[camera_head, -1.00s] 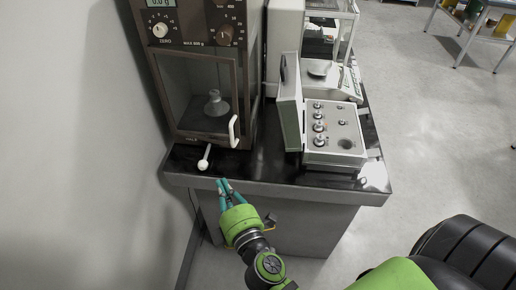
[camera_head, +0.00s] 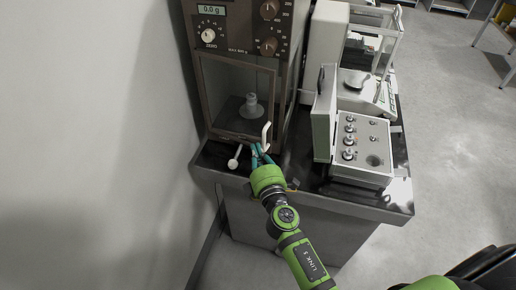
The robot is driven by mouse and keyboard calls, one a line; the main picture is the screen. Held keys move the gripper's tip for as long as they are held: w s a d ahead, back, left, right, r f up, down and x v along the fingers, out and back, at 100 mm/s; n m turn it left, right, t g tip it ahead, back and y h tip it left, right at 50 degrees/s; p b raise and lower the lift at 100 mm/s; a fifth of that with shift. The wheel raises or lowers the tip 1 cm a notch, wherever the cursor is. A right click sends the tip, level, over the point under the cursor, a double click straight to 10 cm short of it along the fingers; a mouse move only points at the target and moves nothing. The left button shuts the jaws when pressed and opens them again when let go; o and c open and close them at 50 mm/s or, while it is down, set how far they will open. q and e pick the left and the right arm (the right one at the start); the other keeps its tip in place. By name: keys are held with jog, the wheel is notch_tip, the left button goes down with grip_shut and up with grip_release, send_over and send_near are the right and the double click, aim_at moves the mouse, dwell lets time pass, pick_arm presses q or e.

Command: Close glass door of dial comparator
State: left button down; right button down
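The dial comparator (camera_head: 231,50) is a tall brown instrument at the left end of the dark table, with dials and a small display reading 0.0 g. Its framed glass door (camera_head: 222,85) is on the front, with a white upright handle (camera_head: 266,133) at its lower right. I cannot tell for certain whether the door stands slightly ajar. My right gripper (camera_head: 258,151) has teal fingers a little apart, close to the lower end of the handle; I cannot tell whether they touch it. My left gripper is not in view.
A grey weight (camera_head: 251,107) shows behind the glass. A white-knobbed lever (camera_head: 233,163) sticks out beside my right gripper. An open weight box (camera_head: 362,150) with a raised lid and a balance (camera_head: 362,90) stand to the right. A wall is close on the left.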

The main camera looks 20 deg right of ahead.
aim_at(269, 141)
jog(key=shift+w, duration=0.1)
jog(key=shift+d, duration=0.15)
jog(key=shift+w+d+n+y+p, duration=0.15)
jog(key=shift+w+d+n+y, duration=0.3)
jog(key=shift+d+y, duration=0.3)
jog(key=shift+w+d+n+y+p, duration=0.1)
jog(key=shift+w+d+n+y, duration=0.35)
jog(key=shift+d+y, duration=0.25)
jog(key=shift+w+d+n+y+p, duration=0.15)
jog(key=shift+w+d+n+y, duration=0.3)
jog(key=shift+d+y, duration=0.25)
jog(key=shift+a, duration=0.15)
